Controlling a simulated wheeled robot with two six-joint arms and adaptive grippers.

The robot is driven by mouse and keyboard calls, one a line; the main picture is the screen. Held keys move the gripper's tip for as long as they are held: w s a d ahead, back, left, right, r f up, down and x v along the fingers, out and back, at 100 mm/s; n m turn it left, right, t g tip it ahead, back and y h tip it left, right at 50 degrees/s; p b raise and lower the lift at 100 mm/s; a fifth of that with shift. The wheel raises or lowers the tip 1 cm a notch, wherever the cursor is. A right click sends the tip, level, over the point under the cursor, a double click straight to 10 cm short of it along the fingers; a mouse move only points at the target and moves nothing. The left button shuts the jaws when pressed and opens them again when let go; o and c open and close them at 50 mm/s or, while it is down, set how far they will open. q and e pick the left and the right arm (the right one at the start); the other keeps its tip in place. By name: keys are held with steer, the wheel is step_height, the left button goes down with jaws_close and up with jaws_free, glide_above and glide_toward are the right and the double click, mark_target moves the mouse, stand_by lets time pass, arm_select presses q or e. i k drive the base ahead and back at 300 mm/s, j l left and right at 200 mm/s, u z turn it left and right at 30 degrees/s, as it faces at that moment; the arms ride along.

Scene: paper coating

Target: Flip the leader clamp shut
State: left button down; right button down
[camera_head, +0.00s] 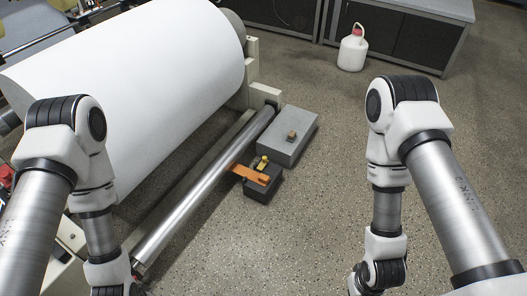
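What looks like the leader clamp is a small dark block (262,190) on the floor side of the steel roller, with an orange flat bar (250,174) and a yellow piece (262,160) on top. The orange bar reaches left toward the roller. I cannot tell from here whether the clamp is open or shut. Both my arms hang down at the sides, and both grippers are below the frame's bottom edge. Neither arm is near the clamp.
A large white paper roll (135,75) fills the upper left. A steel roller (200,190) runs diagonally beside it. A grey box (290,145) with a small brown block (291,135) stands behind the clamp. A white jug (352,54) stands near the cabinets (400,38). The centre floor is clear.

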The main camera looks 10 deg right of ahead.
mark_target(262, 164)
steer(key=i+l+u, duration=0.3)
steer(key=i+l, duration=0.2)
steer(key=i, duration=0.3)
steer(key=i+l+u, duration=0.25)
steer(key=i+l, duration=0.4)
steer(key=i, duration=0.1)
